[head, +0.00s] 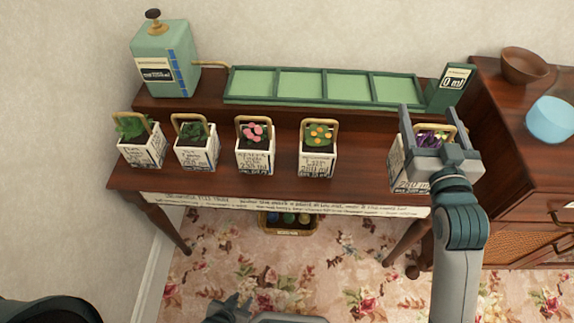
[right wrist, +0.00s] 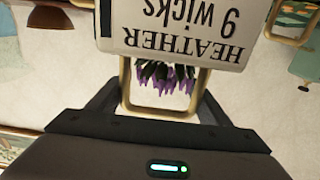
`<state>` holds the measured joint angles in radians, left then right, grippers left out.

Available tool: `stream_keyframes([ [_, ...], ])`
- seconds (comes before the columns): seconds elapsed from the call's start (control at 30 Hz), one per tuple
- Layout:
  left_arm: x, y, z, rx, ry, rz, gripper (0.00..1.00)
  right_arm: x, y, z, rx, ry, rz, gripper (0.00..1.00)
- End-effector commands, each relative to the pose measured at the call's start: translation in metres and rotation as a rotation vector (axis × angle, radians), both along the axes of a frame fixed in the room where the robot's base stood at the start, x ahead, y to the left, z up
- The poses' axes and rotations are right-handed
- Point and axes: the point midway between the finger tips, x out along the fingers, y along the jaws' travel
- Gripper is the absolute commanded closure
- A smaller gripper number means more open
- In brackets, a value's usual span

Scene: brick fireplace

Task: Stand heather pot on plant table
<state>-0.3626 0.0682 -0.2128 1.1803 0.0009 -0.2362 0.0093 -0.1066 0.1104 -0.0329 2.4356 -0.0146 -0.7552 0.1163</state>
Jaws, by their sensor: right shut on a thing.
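The heather pot (head: 408,174) is a white square pot with purple flowers and a tan handle, at the right end of the plant table (head: 275,167). My right gripper (head: 438,137) is shut on its handle. The right wrist view shows the pot (right wrist: 185,30) with its HEATHER label upside down, and the handle between the fingers (right wrist: 160,100). The pot looks upright at the front edge; I cannot tell whether its base touches the tabletop. My left gripper (head: 230,308) is low at the bottom of the head view, partly cut off, its jaws unclear.
Several similar handled pots stand in a row, the nearest with orange flowers (head: 318,142). Behind are a green segmented tray (head: 325,101), a tank (head: 165,60) and a display box (head: 450,88). A cabinet (head: 520,179) with bowls stands right. A basket (head: 289,232) is below.

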Motion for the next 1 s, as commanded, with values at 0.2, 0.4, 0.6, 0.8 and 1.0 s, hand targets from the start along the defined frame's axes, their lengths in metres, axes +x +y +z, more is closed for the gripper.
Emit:
stream_keyframes([
  [0.2, -0.001, 0.000, 0.000, 0.000, 0.001, 0.000, 0.69, 0.000, 0.000, 0.002, 0.000, -0.005, 0.000, 0.82],
  [0.4, 0.000, 0.000, 0.000, 0.000, 0.001, 0.000, 0.69, 0.002, 0.001, 0.001, 0.000, -0.005, 0.000, 0.82],
  [0.6, 0.000, 0.000, 0.000, 0.000, -0.001, 0.000, 0.69, 0.016, 0.008, -0.008, 0.001, -0.004, 0.000, 0.82],
  [0.8, 0.000, 0.000, 0.001, 0.000, -0.004, -0.001, 0.69, 0.044, 0.022, -0.027, 0.002, -0.003, 0.000, 0.82],
  [1.0, -0.001, 0.000, 0.001, -0.001, -0.008, -0.002, 0.69, 0.074, 0.038, -0.047, 0.002, -0.003, 0.000, 0.82],
])
